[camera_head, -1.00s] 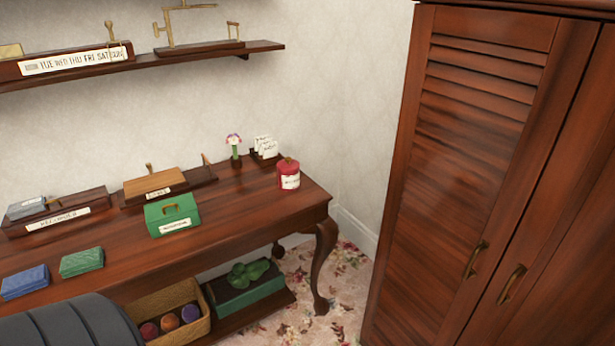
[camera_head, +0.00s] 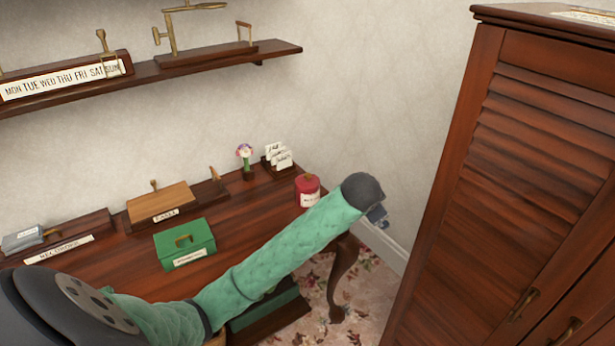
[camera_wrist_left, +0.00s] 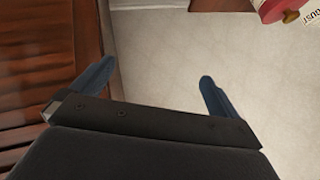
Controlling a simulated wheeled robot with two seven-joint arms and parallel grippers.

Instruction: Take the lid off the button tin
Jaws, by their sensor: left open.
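The button tin (camera_head: 308,190) is a small red round tin with a white label and a lid with a small knob. It stands at the right end of the wooden desk, and its lid is on. Its top also shows at the upper right edge of the left wrist view (camera_wrist_left: 272,10), cut off by the frame. My left gripper (camera_head: 378,218) is just right of the tin in the head view, apart from it and mostly hidden behind my wrist. In the left wrist view its two fingers (camera_wrist_left: 150,82) are spread with nothing between them. My right gripper is not in view.
A green box (camera_head: 184,243) sits on the desk (camera_head: 110,280). A card rack (camera_head: 278,158) and a flower ornament (camera_head: 245,155) stand behind the tin. A tall wardrobe (camera_head: 510,190) is at the right. A shelf (camera_head: 150,75) hangs on the wall above.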

